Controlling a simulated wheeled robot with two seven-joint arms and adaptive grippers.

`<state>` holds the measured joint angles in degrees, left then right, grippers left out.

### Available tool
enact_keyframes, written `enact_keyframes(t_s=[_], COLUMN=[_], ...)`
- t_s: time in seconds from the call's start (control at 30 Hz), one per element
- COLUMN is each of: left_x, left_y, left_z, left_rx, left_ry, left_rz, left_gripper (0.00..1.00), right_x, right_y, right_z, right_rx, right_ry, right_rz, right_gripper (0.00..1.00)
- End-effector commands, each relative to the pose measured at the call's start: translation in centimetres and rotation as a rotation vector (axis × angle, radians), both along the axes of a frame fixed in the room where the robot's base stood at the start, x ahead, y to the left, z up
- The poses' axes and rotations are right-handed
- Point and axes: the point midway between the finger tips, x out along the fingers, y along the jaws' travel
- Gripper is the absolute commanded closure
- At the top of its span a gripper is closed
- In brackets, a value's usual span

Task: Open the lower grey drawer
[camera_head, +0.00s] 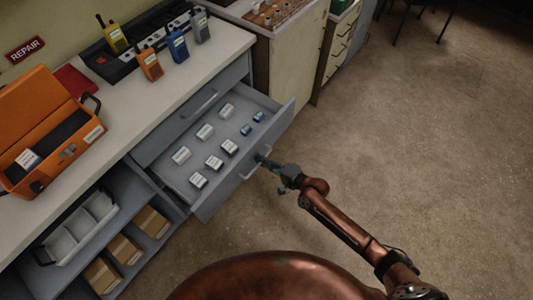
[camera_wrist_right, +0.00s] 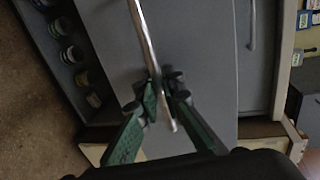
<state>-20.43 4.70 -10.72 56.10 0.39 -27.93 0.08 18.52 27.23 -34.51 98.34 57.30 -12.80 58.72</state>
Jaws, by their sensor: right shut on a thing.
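The lower grey drawer (camera_head: 213,189) is pulled out from the cabinet in the head view, with several small boxes and small blue items inside. Its front panel (camera_wrist_right: 185,75) fills the middle of the right wrist view. My right gripper (camera_head: 264,160) is at the drawer's bar handle (camera_head: 249,170). In the right wrist view, my right gripper (camera_wrist_right: 162,98) has its green fingers on either side of the metal handle (camera_wrist_right: 144,35), shut on it. My left gripper is not in view.
A closed upper drawer (camera_head: 205,100) sits under the white counter (camera_head: 135,105). An orange case (camera_head: 45,130) and several radios (camera_head: 150,62) stand on the counter. A cream cabinet (camera_head: 295,65) stands beyond the drawer. The floor (camera_head: 430,130) to the right is clear.

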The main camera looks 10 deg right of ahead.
Motion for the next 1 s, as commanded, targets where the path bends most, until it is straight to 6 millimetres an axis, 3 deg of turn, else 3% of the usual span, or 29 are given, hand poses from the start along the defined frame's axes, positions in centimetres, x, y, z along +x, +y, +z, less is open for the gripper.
enact_keyframes(t_s=[0.57,0.6,0.67,1.0], left_x=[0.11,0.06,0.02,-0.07], left_y=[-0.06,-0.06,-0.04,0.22], left_z=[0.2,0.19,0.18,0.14], left_rx=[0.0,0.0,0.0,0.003], left_ry=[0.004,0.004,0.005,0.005], left_rz=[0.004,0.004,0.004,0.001], left_gripper=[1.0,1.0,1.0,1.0], right_x=[-0.68,-0.68,-0.69,-0.85], right_y=[0.36,0.34,0.34,0.12], right_z=[-0.08,-0.08,-0.07,0.02], right_rx=[-0.002,-0.001,-0.001,-0.001], right_ry=[0.001,0.001,0.001,0.0], right_rz=[0.018,0.018,0.018,0.017], right_gripper=[1.0,0.9,0.86,0.85])
